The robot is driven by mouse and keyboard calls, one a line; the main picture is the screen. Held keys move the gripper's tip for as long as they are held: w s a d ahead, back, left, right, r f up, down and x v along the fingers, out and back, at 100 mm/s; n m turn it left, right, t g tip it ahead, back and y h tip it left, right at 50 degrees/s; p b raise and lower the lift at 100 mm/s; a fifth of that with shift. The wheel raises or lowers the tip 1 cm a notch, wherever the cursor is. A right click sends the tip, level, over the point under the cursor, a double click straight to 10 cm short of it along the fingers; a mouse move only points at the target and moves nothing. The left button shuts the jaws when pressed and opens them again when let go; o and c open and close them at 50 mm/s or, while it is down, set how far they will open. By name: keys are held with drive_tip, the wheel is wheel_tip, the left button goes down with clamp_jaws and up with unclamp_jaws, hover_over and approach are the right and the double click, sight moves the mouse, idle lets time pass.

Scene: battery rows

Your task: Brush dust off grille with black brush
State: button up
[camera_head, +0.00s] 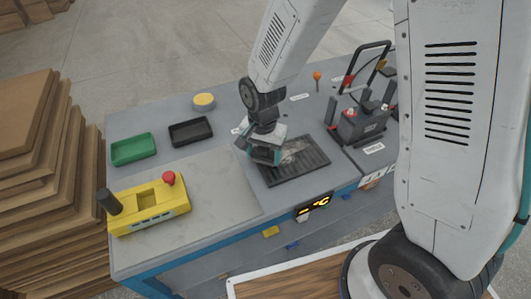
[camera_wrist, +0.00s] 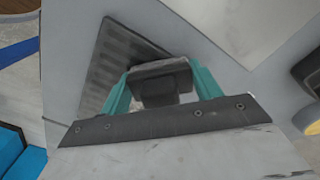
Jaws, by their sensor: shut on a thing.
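The grille (camera_head: 309,167) is a dark ribbed plate lying flat on the grey bench top. A pale grey dust patch (camera_head: 291,154) shows on it near my gripper. My gripper (camera_head: 265,155) is at the grille's left part in the head view. In the wrist view, its teal fingers (camera_wrist: 160,90) are shut on a dark block, the black brush (camera_wrist: 160,82). The brush's bristle end is hidden, so I cannot tell whether it touches the grille. The ribbed grille (camera_wrist: 112,62) also shows beyond the fingers in the wrist view.
A black tray (camera_head: 190,132), a green tray (camera_head: 133,149) and a round yellow-topped item (camera_head: 204,101) stand left of my arm. A yellow control box (camera_head: 150,208) with a red button is front left. Cardboard stacks (camera_head: 40,180) stand beside the bench.

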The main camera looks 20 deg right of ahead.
wheel_tip(320, 180, up, 2)
drive_tip(key=shift+d, duration=0.1)
drive_tip(key=shift+r, duration=2.8)
